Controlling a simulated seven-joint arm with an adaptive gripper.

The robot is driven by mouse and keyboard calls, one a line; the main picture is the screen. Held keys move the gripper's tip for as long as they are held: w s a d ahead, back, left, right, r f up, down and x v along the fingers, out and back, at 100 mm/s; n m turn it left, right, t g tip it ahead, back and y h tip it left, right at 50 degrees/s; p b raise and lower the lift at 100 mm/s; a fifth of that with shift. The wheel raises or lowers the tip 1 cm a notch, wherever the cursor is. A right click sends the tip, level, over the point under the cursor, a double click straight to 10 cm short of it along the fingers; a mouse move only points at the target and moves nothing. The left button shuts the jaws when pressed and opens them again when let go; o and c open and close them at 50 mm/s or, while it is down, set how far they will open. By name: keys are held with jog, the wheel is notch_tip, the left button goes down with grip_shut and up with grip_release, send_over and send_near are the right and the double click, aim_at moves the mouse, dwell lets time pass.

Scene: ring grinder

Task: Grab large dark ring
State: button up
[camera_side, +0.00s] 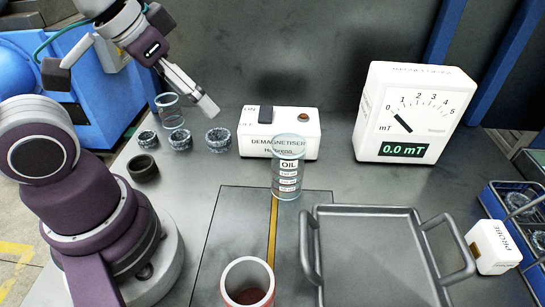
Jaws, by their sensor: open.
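Smaller speckled grey rings lie just behind the dark one: a left ring (148,139), a middle ring (180,139) and a right ring (218,139).
A clear cylinder (169,112) stands behind the rings. To the right are the white demagnetiser (282,145), an oil beaker (286,170), a meter (410,115) and a handled tray (375,212).

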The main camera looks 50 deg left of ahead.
jog(key=shift+o, duration=1.3)
jog(key=n+g, duration=0.6)
jog(key=n, duration=1.6)
send_near(141, 164)
jog(key=d+r, duration=0.2)
jog(key=d, duration=0.1)
jog(key=f, duration=0.4)
jog(key=shift+s+a+f, duration=0.1)
jog(key=shift+s+f, duration=0.1)
jog(key=shift+s, duration=0.05)
jog(key=f, duration=0.5)
jog(key=shift+a+f, duration=0.2)
jog(key=shift+f, duration=0.15)
jog(key=c, duration=1.3)
